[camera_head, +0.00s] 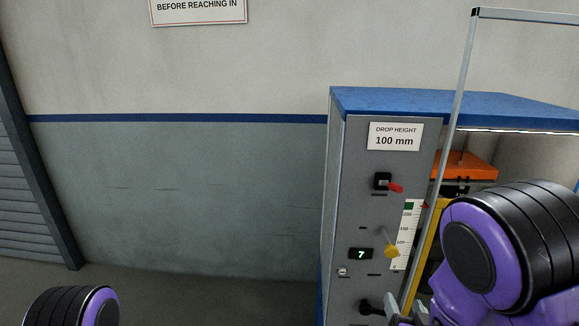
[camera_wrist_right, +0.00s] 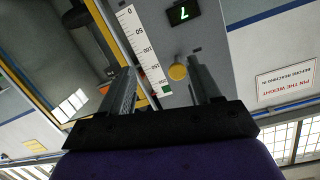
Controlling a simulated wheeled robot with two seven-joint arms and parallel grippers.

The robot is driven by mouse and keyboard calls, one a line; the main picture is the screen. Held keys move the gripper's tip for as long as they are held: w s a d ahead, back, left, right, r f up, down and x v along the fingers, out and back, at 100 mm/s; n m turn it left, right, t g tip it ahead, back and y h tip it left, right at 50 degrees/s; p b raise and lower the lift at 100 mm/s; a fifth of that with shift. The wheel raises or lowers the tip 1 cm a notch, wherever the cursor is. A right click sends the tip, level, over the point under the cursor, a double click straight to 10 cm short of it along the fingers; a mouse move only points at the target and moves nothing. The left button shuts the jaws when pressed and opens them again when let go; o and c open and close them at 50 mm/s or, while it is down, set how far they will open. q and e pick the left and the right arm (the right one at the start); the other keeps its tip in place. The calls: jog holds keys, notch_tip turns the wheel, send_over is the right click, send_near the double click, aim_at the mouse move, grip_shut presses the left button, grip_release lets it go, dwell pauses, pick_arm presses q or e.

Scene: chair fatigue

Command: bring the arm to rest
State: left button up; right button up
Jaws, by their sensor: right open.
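My right arm comes in from the right in the head view, in front of the test machine (camera_head: 345,220). Its gripper (camera_head: 402,317) shows only in small part at the bottom edge there, below the yellow knob (camera_head: 391,252). In the right wrist view my right gripper (camera_wrist_right: 163,75) is open, with two dark fingers apart and nothing held. The yellow knob (camera_wrist_right: 177,72) shows beyond the gap between them. Only a purple and black link of my left arm shows at the bottom left of the head view; its gripper is out of view.
The machine's front has a red lever (camera_head: 392,187), a display reading 7 (camera_head: 361,254), a white scale (camera_head: 406,235) and a black handle (camera_head: 371,307). A clear guard frame (camera_head: 462,75) stands upright at the right, before an orange block (camera_head: 468,167). Floor to the left is clear.

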jog(key=s+d+f+m+g+b, duration=0.1)
jog(key=s+f+g+b, duration=0.4)
jog(key=f, duration=0.7)
jog(key=s+f+g, duration=0.3)
jog(key=s+f, duration=0.4)
jog(key=f, duration=0.5)
jog(key=s+f+m+g+b, duration=0.1)
jog(key=s+f+g+b, duration=0.3)
jog(key=s+f, duration=0.8)
jog(key=shift+s, duration=1.15)
jog(key=shift+f, duration=0.1)
